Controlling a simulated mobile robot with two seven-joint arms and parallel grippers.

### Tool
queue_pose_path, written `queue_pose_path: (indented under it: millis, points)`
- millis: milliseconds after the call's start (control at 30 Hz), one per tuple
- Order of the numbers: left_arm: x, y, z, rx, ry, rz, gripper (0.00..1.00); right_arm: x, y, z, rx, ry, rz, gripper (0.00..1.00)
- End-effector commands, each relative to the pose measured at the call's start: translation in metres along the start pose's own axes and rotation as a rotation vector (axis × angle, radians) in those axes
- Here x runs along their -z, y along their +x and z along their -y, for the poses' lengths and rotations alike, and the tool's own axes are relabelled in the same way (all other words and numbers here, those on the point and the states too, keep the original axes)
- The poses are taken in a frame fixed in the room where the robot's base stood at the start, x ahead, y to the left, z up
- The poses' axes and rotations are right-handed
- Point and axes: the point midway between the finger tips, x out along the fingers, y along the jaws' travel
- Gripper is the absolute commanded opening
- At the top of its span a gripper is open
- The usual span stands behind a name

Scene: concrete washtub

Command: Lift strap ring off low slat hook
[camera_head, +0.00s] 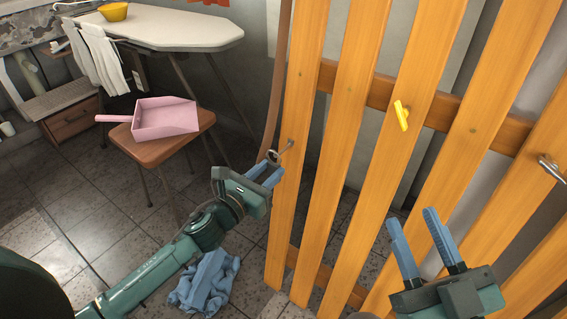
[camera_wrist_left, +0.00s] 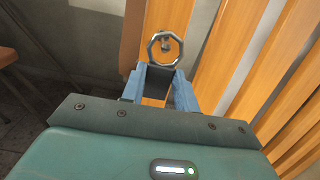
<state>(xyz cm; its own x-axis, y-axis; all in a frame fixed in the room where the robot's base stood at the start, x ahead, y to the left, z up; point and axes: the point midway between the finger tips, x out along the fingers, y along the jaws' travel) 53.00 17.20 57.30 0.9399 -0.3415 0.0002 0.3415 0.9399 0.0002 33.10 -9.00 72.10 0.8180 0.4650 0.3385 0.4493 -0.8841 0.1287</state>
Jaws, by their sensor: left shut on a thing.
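The metal strap ring (camera_wrist_left: 151,49) stands just beyond my left fingertips in the left wrist view, and a small hook (camera_wrist_left: 166,44) shows inside its opening. In the head view the ring (camera_head: 273,156) is small, beside the hook (camera_head: 288,146) on the leftmost orange slat (camera_head: 296,100). My left gripper (camera_head: 267,170) is shut on the dark strap (camera_wrist_left: 156,80) below the ring; the gripper also shows in the left wrist view (camera_wrist_left: 158,85). Whether the ring touches the hook is unclear. My right gripper (camera_head: 414,232) is open and empty before the slats at the right.
A yellow hook (camera_head: 402,115) and another metal hook (camera_head: 551,169) are on slats further right. A brown hanging band (camera_head: 275,80) runs beside the leftmost slat. A stool (camera_head: 150,152) with a pink dustpan (camera_head: 165,118) stands left. Blue cloth (camera_head: 205,283) lies on the floor.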

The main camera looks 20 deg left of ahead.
Motion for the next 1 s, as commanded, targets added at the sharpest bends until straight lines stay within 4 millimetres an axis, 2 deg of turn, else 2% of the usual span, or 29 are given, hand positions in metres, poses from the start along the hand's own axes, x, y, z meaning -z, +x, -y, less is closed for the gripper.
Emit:
queue_pose_path:
  millis: [467, 1000]
  points:
    - [-0.001, -0.015, 0.000, 0.000, -0.001, -0.001, 0.10, 0.003, 0.001, 0.000, 0.000, 0.000, 0.000, 0.36]
    - [-0.001, -0.069, 0.000, 0.001, -0.001, -0.001, 0.10, 0.001, 0.000, 0.000, 0.000, 0.000, 0.000, 0.36]
